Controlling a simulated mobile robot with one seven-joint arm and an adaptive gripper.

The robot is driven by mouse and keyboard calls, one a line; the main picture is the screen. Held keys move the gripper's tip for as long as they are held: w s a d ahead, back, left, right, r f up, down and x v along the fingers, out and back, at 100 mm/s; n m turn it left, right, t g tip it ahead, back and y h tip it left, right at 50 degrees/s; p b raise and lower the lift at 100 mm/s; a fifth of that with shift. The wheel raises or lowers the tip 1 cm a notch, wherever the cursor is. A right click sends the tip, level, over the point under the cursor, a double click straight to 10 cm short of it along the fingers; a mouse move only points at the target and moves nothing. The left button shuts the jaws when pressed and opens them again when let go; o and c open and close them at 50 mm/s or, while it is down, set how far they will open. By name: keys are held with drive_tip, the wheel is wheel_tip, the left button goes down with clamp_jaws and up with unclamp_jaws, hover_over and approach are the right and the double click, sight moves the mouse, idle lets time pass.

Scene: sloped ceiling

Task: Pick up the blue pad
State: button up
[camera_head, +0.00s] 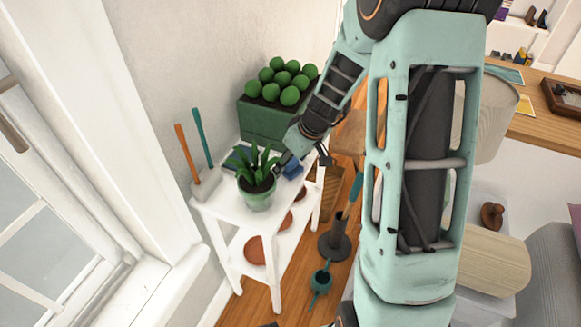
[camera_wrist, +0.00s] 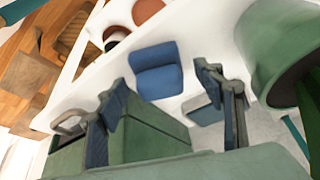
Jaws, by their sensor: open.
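The blue pad (camera_wrist: 157,70) lies on the white table (camera_wrist: 185,28); it looks like two joined cushioned parts, one angled to the other. In the head view the blue pad (camera_head: 293,171) is near the table's right edge, partly behind my gripper (camera_head: 304,161). In the wrist view my gripper (camera_wrist: 161,90) is open, with one dark blue finger on each side of the picture. The pad shows in the gap between and beyond the fingertips. Nothing is held. Whether a finger touches the pad cannot be told.
A potted plant (camera_head: 257,193) stands left of the pad and a green planter of round bushes (camera_head: 266,121) behind it. A holder with two upright handles (camera_head: 206,185) stands at the table's left. A dark stand (camera_head: 335,240) and teal watering can (camera_head: 321,282) are on the floor.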

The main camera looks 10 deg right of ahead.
drive_tip(key=shift+c, duration=0.2)
drive_tip(key=c, duration=1.1)
